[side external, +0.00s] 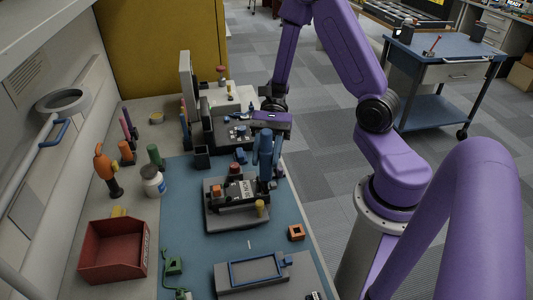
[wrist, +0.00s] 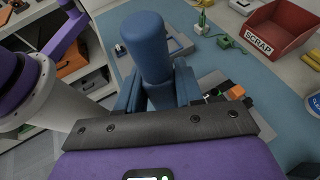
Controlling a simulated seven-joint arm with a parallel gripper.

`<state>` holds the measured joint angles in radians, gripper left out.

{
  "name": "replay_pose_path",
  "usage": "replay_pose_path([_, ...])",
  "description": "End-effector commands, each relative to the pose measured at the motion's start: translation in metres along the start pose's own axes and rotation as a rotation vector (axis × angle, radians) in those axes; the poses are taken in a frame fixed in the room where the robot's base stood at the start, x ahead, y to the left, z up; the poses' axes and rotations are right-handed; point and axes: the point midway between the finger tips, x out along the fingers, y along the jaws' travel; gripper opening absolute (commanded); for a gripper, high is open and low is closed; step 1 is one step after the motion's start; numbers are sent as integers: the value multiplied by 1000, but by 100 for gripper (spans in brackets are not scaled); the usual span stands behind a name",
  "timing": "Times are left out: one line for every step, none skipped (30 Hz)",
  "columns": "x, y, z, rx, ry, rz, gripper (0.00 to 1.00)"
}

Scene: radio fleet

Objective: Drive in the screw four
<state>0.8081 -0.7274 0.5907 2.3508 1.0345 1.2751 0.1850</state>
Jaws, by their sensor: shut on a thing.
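My gripper (side external: 265,160) has blue fingers shut on a thick blue upright tool, which looks like a screwdriver (wrist: 146,45); its round handle stands between the fingers in the wrist view. In the side view they are over the right side of a black radio unit (side external: 236,190) on a grey fixture plate (side external: 225,221). The tool's tip is hidden, so I cannot tell whether it touches a screw. No single screw is distinguishable. The unit carries an orange block (side external: 216,190), a red-topped part (side external: 234,168) and a yellow cylinder (side external: 260,208).
A red scrap bin (side external: 114,252) stands at the front left. A white jar (side external: 153,181) and an orange power driver (side external: 106,170) stand along the left. A blue frame (side external: 258,270) lies in front, with a small orange part (side external: 296,232) nearby. The blue mat (side external: 185,215) is clear left of the fixture.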

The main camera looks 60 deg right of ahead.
Motion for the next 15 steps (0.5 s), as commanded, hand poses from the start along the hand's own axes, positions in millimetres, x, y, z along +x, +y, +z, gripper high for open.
replay_pose_path([0, 0, 0, 0, -1, 0, 0])
replay_pose_path([0, 0, 0, 0, -1, 0, 0])
replay_pose_path([0, 0, 0, 0, -1, 0, 0])
replay_pose_path([0, 0, 0, 0, -1, 0, 0])
replay_pose_path([0, 0, 0, 0, -1, 0, 0])
replay_pose_path([0, 0, -1, 0, -1, 0, 0])
replay_pose_path([0, 0, -1, 0, -1, 0, 0])
replay_pose_path([1, 0, -1, 0, -1, 0, 0])
replay_pose_path([1, 0, -2, 0, -1, 0, 0])
replay_pose_path([1, 0, -2, 0, -1, 0, 0])
replay_pose_path([1, 0, -2, 0, -1, 0, 0])
replay_pose_path([1, 0, -3, 0, -1, 0, 0])
replay_pose_path([1, 0, -3, 0, -1, 0, 0])
replay_pose_path([1, 0, -3, 0, -1, 0, 0])
replay_pose_path([2, 0, -4, 0, -1, 0, 0])
